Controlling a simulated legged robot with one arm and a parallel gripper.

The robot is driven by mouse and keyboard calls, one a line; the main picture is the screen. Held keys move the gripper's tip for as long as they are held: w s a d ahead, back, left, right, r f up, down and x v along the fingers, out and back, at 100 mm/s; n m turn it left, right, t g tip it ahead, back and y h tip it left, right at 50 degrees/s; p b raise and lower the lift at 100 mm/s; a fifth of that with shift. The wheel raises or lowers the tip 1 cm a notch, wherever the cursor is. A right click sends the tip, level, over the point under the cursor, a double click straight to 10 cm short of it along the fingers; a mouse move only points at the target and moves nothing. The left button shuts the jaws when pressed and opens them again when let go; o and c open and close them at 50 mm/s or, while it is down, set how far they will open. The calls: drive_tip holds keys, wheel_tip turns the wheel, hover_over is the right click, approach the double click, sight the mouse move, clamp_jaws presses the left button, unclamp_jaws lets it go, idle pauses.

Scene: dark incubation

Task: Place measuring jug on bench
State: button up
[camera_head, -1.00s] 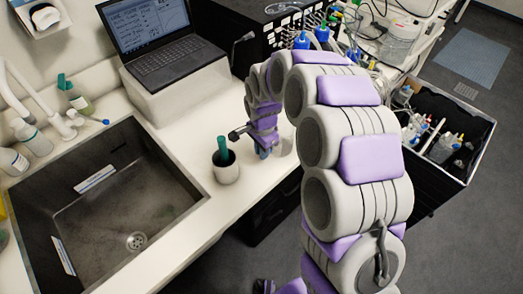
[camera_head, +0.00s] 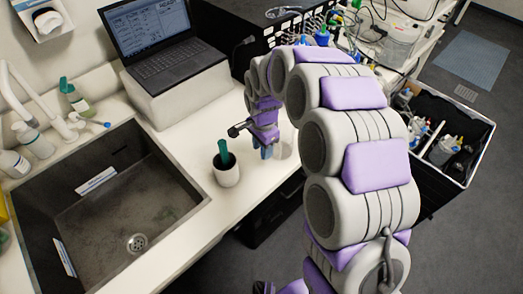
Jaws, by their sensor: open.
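My gripper (camera_head: 268,150) points down at the front edge of the white bench (camera_head: 198,128), right of a white cup. Its fingers are small and partly hidden by my own arm. A clear, see-through vessel (camera_head: 284,149), likely the measuring jug, stands upright on the bench just right of the fingers. Part of it is hidden behind my arm. I cannot tell whether the fingers touch it.
A white cup (camera_head: 226,171) with a green-handled tool stands left of my gripper. A dark sink (camera_head: 110,200) lies further left. A laptop (camera_head: 165,50) sits on a white box (camera_head: 180,88) behind. A black crate (camera_head: 455,110) with bottles stands at right.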

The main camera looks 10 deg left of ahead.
wheel_tip(320, 180, up, 9)
drive_tip(key=shift+r+p, duration=0.1)
drive_tip(key=shift+p, duration=0.8)
drive_tip(key=shift+d, duration=0.1)
drive_tip(key=s+d+r+n, duration=0.2)
drive_tip(key=s+d+r, duration=0.1)
drive_tip(key=s+d, duration=0.4)
drive_tip(key=s+d+r+n, duration=0.2)
drive_tip(key=s+d+r, duration=0.2)
drive_tip(key=s+d, duration=0.25)
drive_tip(key=s+d+n, duration=0.2)
drive_tip(key=s+d, duration=0.2)
drive_tip(key=s, duration=0.6)
drive_tip(key=s+d+n+g, duration=0.1)
drive_tip(key=s+d+n, duration=0.2)
drive_tip(key=s, duration=0.7)
drive_tip(key=shift+d+f+g, duration=0.3)
drive_tip(key=shift+d+f, duration=0.05)
